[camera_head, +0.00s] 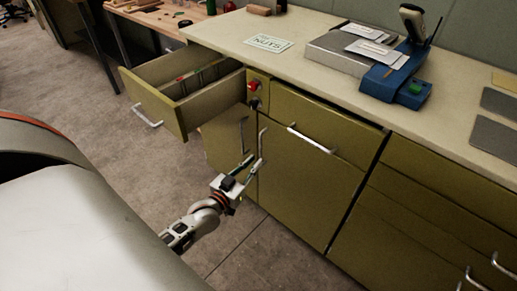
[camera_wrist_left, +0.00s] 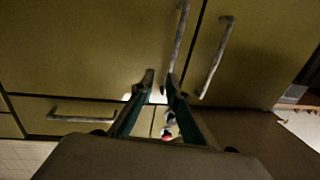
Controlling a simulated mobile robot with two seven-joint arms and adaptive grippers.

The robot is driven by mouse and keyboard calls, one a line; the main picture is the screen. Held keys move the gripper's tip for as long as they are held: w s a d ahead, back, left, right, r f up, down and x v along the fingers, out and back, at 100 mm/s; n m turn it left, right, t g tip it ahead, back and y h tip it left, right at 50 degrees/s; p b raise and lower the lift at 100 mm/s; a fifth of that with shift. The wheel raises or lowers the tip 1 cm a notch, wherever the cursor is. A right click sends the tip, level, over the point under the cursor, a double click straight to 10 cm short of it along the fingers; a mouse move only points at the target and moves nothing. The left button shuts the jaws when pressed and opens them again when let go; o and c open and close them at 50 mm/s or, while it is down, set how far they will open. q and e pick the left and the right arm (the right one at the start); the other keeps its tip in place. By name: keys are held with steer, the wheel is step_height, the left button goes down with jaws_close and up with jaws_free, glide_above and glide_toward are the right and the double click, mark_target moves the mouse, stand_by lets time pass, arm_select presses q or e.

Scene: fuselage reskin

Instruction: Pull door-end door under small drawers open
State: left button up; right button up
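Two olive cabinet doors meet side by side, each with an upright metal bar handle near the seam. The left door (camera_head: 218,138) is under the pulled-out drawer; its handle (camera_head: 242,134) also shows in the left wrist view (camera_wrist_left: 217,56). The wider right door (camera_head: 305,190) has its handle (camera_head: 262,140) beside the seam, also visible in the wrist view (camera_wrist_left: 178,38). Both doors look closed. My left gripper (camera_head: 255,161) is open, its fingers apart just before the handles. In the wrist view one fingertip is close to the wider door's handle; contact is unclear. My right gripper is out of view.
The open drawer (camera_head: 160,100) juts out above the left door. A closed drawer with a horizontal handle (camera_head: 312,140) is above the wider door. The countertop (camera_head: 300,40) holds a blue device (camera_head: 398,80). The floor (camera_head: 130,170) in front is clear.

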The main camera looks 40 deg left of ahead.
mark_target(260, 147)
arm_select(q)
steer(key=shift+n+y, duration=0.3)
steer(key=shift+w+a+b, duration=0.3)
steer(key=shift+w+a, duration=0.2)
steer(key=shift+w, duration=0.9)
steer(key=shift+w+a+b, duration=0.25)
steer(key=shift+w+a, duration=0.3)
steer(key=shift+w, duration=0.85)
steer(key=shift+w+a+b, duration=0.3)
steer(key=shift+w+a, duration=0.2)
steer(key=shift+w, duration=0.9)
jaws_close()
steer(key=shift+s, duration=0.15)
